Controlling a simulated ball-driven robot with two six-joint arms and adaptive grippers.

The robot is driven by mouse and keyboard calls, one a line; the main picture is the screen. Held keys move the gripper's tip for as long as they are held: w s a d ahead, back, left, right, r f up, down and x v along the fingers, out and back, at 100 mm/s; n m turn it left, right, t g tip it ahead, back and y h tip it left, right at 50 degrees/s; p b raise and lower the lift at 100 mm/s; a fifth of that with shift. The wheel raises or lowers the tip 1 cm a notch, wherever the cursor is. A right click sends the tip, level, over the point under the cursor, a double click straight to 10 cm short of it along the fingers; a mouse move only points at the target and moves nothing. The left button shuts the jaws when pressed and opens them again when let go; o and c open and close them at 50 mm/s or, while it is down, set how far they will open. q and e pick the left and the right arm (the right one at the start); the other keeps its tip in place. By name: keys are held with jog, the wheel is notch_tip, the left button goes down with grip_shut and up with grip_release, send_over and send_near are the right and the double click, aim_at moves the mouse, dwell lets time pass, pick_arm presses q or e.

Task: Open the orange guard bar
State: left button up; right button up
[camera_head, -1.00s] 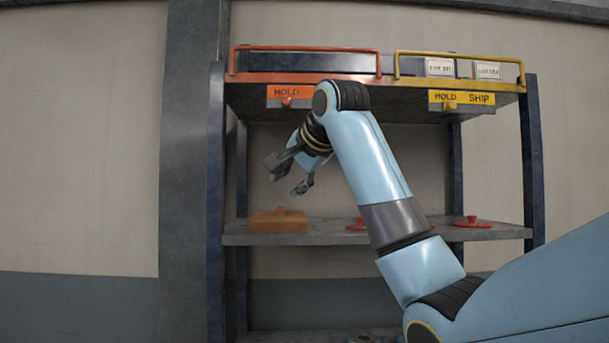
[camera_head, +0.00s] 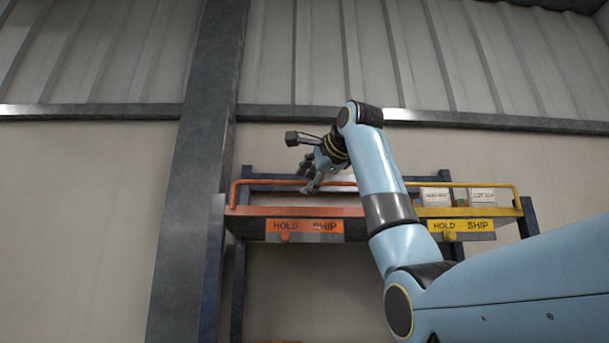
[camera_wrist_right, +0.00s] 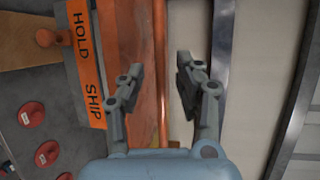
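The orange guard bar (camera_head: 262,181) runs along the front of the upper shelf's left half and is raised above the orange shelf edge. In the right wrist view the bar (camera_wrist_right: 161,60) passes between the two fingers, with gaps visible on both sides. My right gripper (camera_head: 300,164) is at the bar, open and empty; its spread fingers (camera_wrist_right: 157,72) also show in the wrist view. The orange HOLD SHIP plate (camera_head: 305,226) hangs below, with an orange knob (camera_head: 285,238) under HOLD. My arm hides the bar's right end. My left gripper is not in view.
A yellow guard bar (camera_head: 492,185) and a yellow HOLD SHIP plate (camera_head: 462,226) are on the right half, with white labelled boxes (camera_head: 482,196) behind. A grey column (camera_head: 196,150) stands left of the rack. Red knobbed discs (camera_wrist_right: 31,114) lie on a lower shelf.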

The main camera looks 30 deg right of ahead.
jog(key=shift+p+x, duration=0.3)
jog(key=shift+x, duration=0.8)
jog(key=shift+a, duration=0.1)
grip_shut()
